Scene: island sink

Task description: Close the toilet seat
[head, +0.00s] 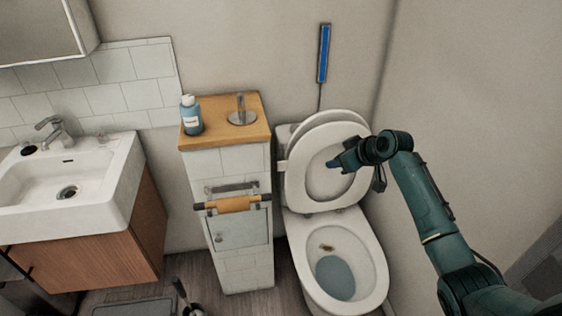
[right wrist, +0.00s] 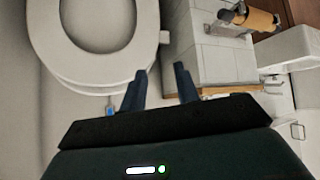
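The white toilet seat (head: 298,183) is raised and leans back in front of the raised lid (head: 322,118). The toilet bowl (head: 378,272) is uncovered below it. My right gripper (head: 334,164) is in front of the raised seat's opening in the head view, its forearm coming from the right. In the right wrist view, the seat (right wrist: 50,45) fills the upper left, and the two fingers of my right gripper (right wrist: 160,84) stand apart with nothing between them. I cannot tell whether the gripper touches the seat. My left gripper is not in view.
A narrow tiled cabinet (head: 228,163) with a wooden top stands left of the toilet, bearing a blue bottle (head: 192,118) and a toilet roll (head: 232,205). A sink (head: 110,180) is further left. A wall (head: 470,100) closes off the right side.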

